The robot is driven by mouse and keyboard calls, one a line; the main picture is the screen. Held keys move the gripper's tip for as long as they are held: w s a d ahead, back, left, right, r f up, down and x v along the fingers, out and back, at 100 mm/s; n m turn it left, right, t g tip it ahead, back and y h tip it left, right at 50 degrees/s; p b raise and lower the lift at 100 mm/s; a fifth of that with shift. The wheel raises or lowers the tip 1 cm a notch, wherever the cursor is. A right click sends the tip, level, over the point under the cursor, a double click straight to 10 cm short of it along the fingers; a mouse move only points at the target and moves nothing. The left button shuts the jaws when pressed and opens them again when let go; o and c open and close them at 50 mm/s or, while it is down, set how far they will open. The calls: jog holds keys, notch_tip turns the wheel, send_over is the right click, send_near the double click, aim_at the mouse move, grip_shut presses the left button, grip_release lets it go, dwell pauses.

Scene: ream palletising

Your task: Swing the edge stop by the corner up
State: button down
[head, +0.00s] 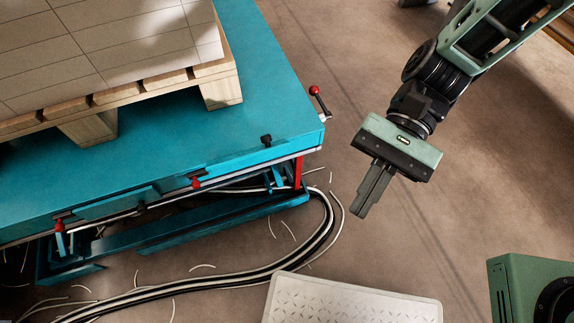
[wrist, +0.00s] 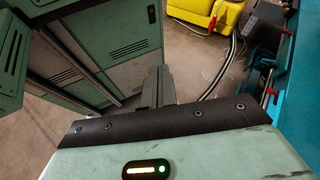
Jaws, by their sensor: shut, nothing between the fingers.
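The teal lift table (head: 270,60) has its near right corner left of my gripper (head: 361,211). A red bar (head: 298,172) hangs down below that corner; it looks like the edge stop, lowered, though I cannot be sure. A black lever with a red ball (head: 314,90) stands at the corner. My gripper is shut and empty, fingers pointing down, to the right of the corner and apart from the table. In the wrist view the shut fingers (wrist: 157,86) show in the middle, and the teal table edge (wrist: 298,105) is at the right.
A loaded wooden pallet (head: 222,88) stands on the table. Red-tipped fittings (head: 196,183) line its near edge. Hoses (head: 290,264) curve over the floor below. A pale tread plate (head: 350,302) lies at the bottom. A yellow object (wrist: 190,15) shows in the wrist view. Floor around my gripper is clear.

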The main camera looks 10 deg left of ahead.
jog(key=w+a+f+m+g+y+b, duration=0.1)
jog(key=w+a+f+m+y+b, duration=0.25)
jog(key=f+m+y, duration=0.3)
jog(key=w+a+f+m+y+b, duration=0.2)
jog(key=f+m+y+b, duration=0.25)
jog(key=f, duration=0.25)
jog(key=m+t+y+b, duration=0.75)
jog(key=m+t, duration=0.65)
jog(key=m, duration=0.2)
send_near(266, 152)
jog(key=s+a+f, duration=0.1)
jog(key=s+a, duration=0.1)
jog(key=a, duration=0.3)
jog(key=shift+w+a+r+y, duration=0.15)
jog(key=shift+w+a+r, duration=0.05)
jog(key=shift+w+r, duration=0.45)
jog(key=shift+w+a+r+y, duration=0.1)
jog(key=shift+w+a+r, duration=0.05)
jog(key=shift+w+r, duration=0.45)
jog(key=shift+w+r+t+p, duration=0.1)
jog(key=shift+t+p, duration=0.3)
jog(key=shift+r+m+p, duration=0.1)
jog(key=shift+m+p, duration=0.4)
jog(key=shift+p, duration=0.1)
